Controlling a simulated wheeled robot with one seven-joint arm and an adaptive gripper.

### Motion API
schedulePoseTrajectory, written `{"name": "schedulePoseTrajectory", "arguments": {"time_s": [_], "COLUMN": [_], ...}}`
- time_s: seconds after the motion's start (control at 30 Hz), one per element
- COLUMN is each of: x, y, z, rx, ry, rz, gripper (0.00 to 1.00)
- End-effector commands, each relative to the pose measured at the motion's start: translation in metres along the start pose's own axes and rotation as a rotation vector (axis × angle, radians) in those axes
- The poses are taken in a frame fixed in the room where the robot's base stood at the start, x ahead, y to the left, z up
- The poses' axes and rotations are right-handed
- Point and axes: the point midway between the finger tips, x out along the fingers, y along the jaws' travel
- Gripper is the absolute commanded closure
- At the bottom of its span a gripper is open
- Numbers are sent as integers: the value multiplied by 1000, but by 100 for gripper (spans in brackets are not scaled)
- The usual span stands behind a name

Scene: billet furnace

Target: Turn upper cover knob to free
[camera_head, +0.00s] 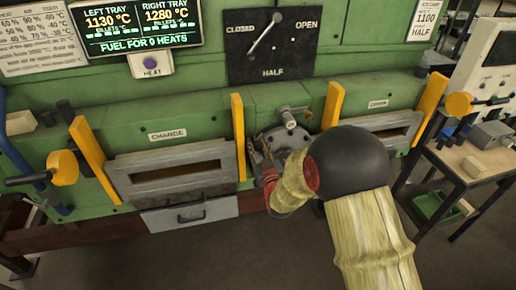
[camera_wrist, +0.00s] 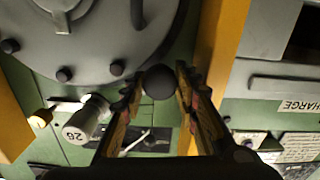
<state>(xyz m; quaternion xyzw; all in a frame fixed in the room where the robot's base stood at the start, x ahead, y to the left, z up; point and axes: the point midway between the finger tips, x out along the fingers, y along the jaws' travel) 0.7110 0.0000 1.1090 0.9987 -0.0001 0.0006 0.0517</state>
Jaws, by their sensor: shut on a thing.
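The round grey cover (camera_wrist: 90,35) with dark bolts fills the upper left of the wrist view, which looks upside down. A dark ball knob, the upper cover knob (camera_wrist: 160,82), sits at its rim. My gripper (camera_wrist: 160,92) is shut on this knob, one finger on each side. In the head view the cover (camera_head: 268,140) is on the green furnace front, partly hidden by my arm. My gripper (camera_head: 262,163) is at its left side there, and the knob cannot be made out.
Yellow bars (camera_head: 238,135) flank the cover. The charge door (camera_head: 175,165) is to the left, a workbench (camera_head: 465,165) to the right.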

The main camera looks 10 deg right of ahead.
Motion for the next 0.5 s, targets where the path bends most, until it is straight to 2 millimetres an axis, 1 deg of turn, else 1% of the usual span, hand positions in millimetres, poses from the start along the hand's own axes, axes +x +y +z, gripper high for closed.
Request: {"name": "schedulePoseTrajectory", "arguments": {"time_s": [0.13, 0.17, 0.2, 0.3, 0.5], "x": [0, 0, 0, 0, 0], "y": [0, 0, 0, 0, 0], "z": [0, 0, 0, 0, 0], "rx": [0, 0, 0, 1, 1], "ry": [-2, -2, -2, -2, -2], "rz": [-1, -1, -1, -1, 0], "gripper": [95, 69, 67, 62, 62]}}
